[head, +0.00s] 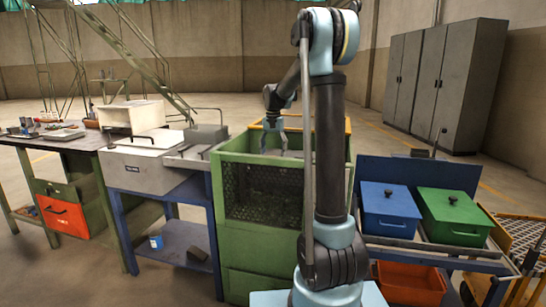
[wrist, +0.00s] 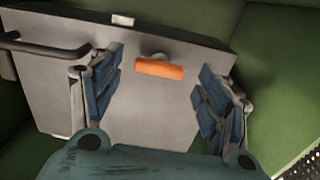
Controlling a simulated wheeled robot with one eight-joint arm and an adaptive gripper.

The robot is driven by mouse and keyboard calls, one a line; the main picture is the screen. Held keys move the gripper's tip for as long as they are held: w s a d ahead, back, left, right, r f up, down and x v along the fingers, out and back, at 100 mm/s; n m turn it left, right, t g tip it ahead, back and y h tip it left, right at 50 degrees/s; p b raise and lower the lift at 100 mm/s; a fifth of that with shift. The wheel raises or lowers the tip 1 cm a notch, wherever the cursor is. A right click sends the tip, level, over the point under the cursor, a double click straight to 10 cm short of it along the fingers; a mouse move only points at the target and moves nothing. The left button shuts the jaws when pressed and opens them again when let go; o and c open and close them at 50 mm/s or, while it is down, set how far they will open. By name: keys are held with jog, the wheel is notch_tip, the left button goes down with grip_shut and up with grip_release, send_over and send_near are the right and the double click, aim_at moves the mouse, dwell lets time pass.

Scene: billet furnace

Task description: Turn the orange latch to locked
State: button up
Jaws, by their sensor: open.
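The orange latch (wrist: 160,69) is a short bar lying roughly crosswise in the wrist view. It sits below a small round grey fitting on the face of a grey metal box (wrist: 150,110). My gripper (wrist: 158,88) is open, with one blue-padded finger to the left of the latch and one to the right. Both fingers are apart from the latch. In the head view my gripper (head: 273,142) reaches down into the green mesh-fronted bin. The latch cannot be made out in the head view.
The green bin (head: 230,157) has raised walls around my gripper. A bent grey handle (wrist: 45,48) sticks out at the box's left. A blue box (head: 390,209) and a green box (head: 455,216) stand to the right. A grey workbench (head: 150,172) stands to the left.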

notch_tip(320, 180, up, 10)
dwell(0.4)
jog(key=s+d+f+n+t, duration=0.1)
jog(key=s+d+f, duration=0.2)
jog(key=s, duration=0.9)
jog(key=s+d+f+n, duration=0.1)
jog(key=s+d+f, duration=0.15)
jog(key=s, duration=0.95)
jog(key=s+d+f+n+t, duration=0.1)
jog(key=s+d+f+n, duration=0.1)
jog(key=s+f, duration=1.5)
jog(key=shift+s+d+n, duration=0.25)
jog(key=shift+s+n, duration=0.05)
jog(key=shift+s, duration=0.75)
jog(key=shift+f, duration=0.1)
